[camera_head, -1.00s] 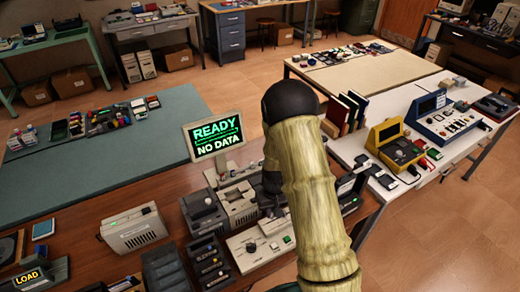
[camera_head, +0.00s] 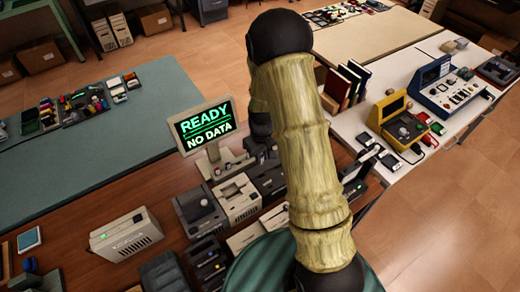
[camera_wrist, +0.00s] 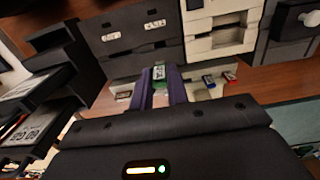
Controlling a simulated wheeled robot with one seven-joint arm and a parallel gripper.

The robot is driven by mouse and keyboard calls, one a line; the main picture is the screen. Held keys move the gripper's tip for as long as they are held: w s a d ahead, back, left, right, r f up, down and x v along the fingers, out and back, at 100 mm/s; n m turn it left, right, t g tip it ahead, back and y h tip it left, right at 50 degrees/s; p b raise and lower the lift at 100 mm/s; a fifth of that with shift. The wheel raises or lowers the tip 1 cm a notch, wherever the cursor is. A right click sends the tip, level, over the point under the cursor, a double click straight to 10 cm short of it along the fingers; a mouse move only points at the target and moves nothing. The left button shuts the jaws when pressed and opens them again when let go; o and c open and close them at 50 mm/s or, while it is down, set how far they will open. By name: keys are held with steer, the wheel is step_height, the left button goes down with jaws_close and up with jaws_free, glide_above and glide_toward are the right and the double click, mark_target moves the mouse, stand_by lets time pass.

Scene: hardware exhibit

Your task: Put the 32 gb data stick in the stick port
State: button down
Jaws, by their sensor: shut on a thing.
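My gripper (camera_wrist: 160,78) shows in the wrist view, with two dark purple fingers pointing up the picture. It is shut on a small data stick (camera_wrist: 158,72) with a green part between the fingertips; its capacity mark is too small to read. The fingertips are in front of a dark grey unit (camera_wrist: 128,45) with small white labels; I cannot tell whether the stick touches it. I cannot make out the stick port for certain. In the head view my arm hides the gripper and the stick. The screen (camera_head: 205,126) reads READY, NO DATA.
In the wrist view, a pale drive unit (camera_wrist: 222,28) stands right of the dark one. Dark slotted racks (camera_wrist: 55,75) crowd the left. In the head view, the green mat (camera_head: 60,185) has bare room.

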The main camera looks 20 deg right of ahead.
steer(key=shift+s, duration=0.15)
steer(key=b, duration=0.4)
glide_above(262, 171)
steer(key=s, duration=0.2)
steer(key=shift+a+f, duration=0.15)
steer(key=shift+f, duration=1.25)
steer(key=shift+a+f, duration=0.15)
steer(key=shift+f, duration=1.25)
steer(key=shift+f+b, duration=0.5)
steer(key=shift+f, duration=0.05)
steer(key=shift+f+b, duration=0.9)
steer(key=shift+f, duration=0.35)
steer(key=c, duration=1.3)
jaws_free()
